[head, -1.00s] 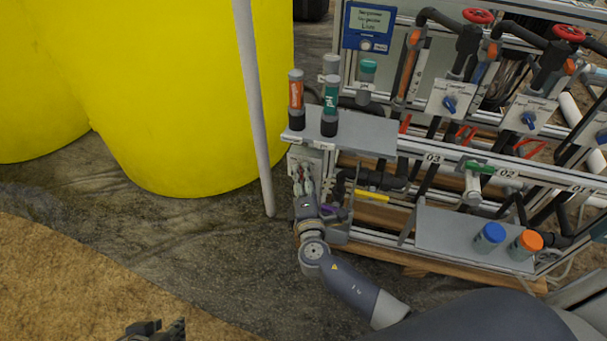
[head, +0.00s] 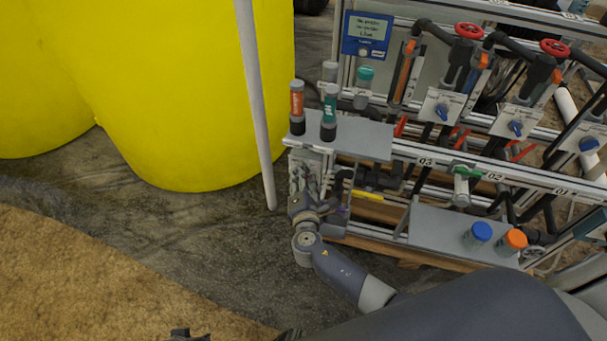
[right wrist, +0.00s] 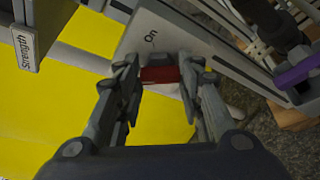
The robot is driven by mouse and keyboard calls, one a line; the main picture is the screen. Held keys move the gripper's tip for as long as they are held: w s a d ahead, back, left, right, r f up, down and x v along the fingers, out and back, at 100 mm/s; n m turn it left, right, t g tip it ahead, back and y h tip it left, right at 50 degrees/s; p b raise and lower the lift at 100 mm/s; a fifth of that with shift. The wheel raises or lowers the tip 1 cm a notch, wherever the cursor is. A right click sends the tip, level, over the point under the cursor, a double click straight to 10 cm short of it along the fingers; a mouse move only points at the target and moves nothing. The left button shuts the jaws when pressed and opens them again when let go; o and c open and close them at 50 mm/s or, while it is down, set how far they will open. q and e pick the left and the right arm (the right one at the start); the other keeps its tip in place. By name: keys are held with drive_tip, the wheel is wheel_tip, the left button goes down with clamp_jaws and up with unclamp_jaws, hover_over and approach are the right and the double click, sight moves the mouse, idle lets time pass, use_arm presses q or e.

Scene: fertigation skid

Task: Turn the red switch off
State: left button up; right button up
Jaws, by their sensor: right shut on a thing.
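The red switch (right wrist: 160,74) sits on a pale grey plate (right wrist: 185,38) marked "On" in the right wrist view. My right gripper (right wrist: 160,78) is shut on the red switch, with a fingertip at each side of it. In the head view my right gripper (head: 303,180) is at the left end of the skid, below the small grey shelf, and covers the switch there. Any "Off" mark is hidden. Of my left gripper (head: 188,335) only dark tips show at the bottom edge of the head view, so its opening is unclear.
A grey shelf (head: 360,138) with several bottles is just above my right gripper. A white pole (head: 258,110) and a big yellow tank (head: 190,90) stand to the left. A purple handle (right wrist: 298,73) is right of the switch.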

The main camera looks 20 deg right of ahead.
use_arm(q)
drive_tip(key=s+f+p, duration=0.2)
drive_tip(key=s+f, duration=0.2)
drive_tip(key=f, duration=0.5)
drive_tip(key=shift+s+a+g, duration=0.2)
drive_tip(key=shift+a+g, duration=0.1)
use_arm(e)
drive_tip(key=shift+a+n+g+h, duration=0.1)
drive_tip(key=shift+n+g+h, duration=0.25)
drive_tip(key=shift+n, duration=0.45)
use_arm(q)
drive_tip(key=shift+f, duration=0.15)
use_arm(e)
drive_tip(key=o, duration=1.1)
drive_tip(key=shift+c, duration=0.2)
drive_tip(key=v, duration=1.2)
drive_tip(key=shift+r, duration=0.1)
